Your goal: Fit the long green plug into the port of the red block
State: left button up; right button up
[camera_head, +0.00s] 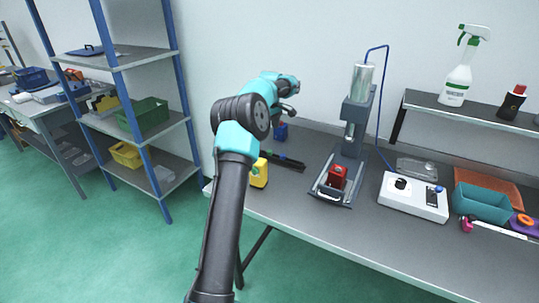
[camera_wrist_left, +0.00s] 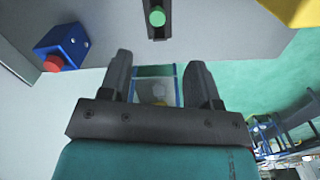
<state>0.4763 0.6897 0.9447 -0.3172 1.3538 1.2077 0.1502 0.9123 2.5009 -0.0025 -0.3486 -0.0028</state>
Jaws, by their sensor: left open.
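The red block (camera_head: 337,176) sits on the base of the press (camera_head: 353,130) on the bench, and its port cannot be made out. A green plug (camera_wrist_left: 157,17) shows its round end in a dark rail at the top of the left wrist view; its length is hidden. In the head view the dark rail (camera_head: 285,162) lies left of the press. My left gripper (camera_wrist_left: 160,82) is open, with nothing between its fingers, and is apart from the plug. In the head view it is small and dark above the back of the bench. My right gripper is not in view.
A blue block (camera_wrist_left: 62,45) with a red knob and a yellow block (camera_head: 259,172) stand near the rail. Right of the press are a white control box (camera_head: 414,198), a teal bin (camera_head: 482,205) and an orange tray (camera_head: 490,182). A blue hose (camera_head: 378,100) runs down behind the control box.

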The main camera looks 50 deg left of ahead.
pick_arm(q)
send_over(269, 151)
jog(key=f, duration=0.7)
jog(key=shift+d, duration=0.3)
jog(key=shift+a+f, duration=0.15)
jog(key=shift+f, duration=1.15)
jog(key=shift+a+f, duration=0.1)
jog(key=shift+f, duration=1.15)
jog(key=shift+c, duration=0.2)
jog(key=c, duration=1)
jog(key=shift+r, duration=0.15)
